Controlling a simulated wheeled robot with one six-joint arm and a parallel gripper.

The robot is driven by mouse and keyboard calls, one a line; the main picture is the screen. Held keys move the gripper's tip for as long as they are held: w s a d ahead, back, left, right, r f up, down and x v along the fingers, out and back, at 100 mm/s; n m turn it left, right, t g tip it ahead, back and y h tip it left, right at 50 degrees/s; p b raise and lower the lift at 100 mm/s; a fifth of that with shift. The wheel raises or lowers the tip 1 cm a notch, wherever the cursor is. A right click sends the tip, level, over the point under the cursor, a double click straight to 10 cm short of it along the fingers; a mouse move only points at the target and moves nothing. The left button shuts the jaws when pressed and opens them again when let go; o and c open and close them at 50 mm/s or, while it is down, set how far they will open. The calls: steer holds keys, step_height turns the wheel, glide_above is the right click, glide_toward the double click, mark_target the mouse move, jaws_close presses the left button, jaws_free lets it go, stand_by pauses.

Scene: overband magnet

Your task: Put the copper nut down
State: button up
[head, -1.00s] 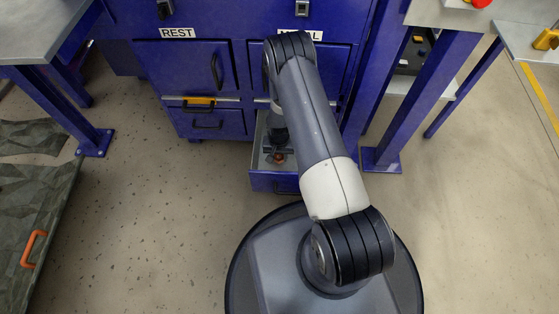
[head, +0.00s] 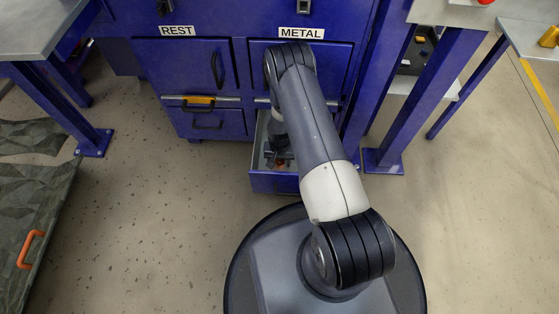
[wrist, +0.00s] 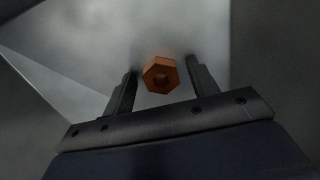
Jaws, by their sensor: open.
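The fingers are apart, with a gap on each side of the nut. In the head view my gripper (head: 277,160) is down inside the open drawer (head: 275,183) under the METAL label, partly hidden by my arm.
The blue cabinet has a METAL label (head: 301,33) and a REST label (head: 177,30). The REST-side drawer (head: 207,124) is shut. Drawer walls stand close around my gripper. A blue table leg (head: 408,100) stands to the right.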

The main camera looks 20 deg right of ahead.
mark_target(279, 163)
steer(key=shift+r, duration=0.1)
step_height(279, 163, up, 12)
steer(key=p, duration=0.4)
steer(key=shift+p, duration=0.4)
steer(key=shift+r, duration=0.1)
steer(key=shift+c, duration=0.5)
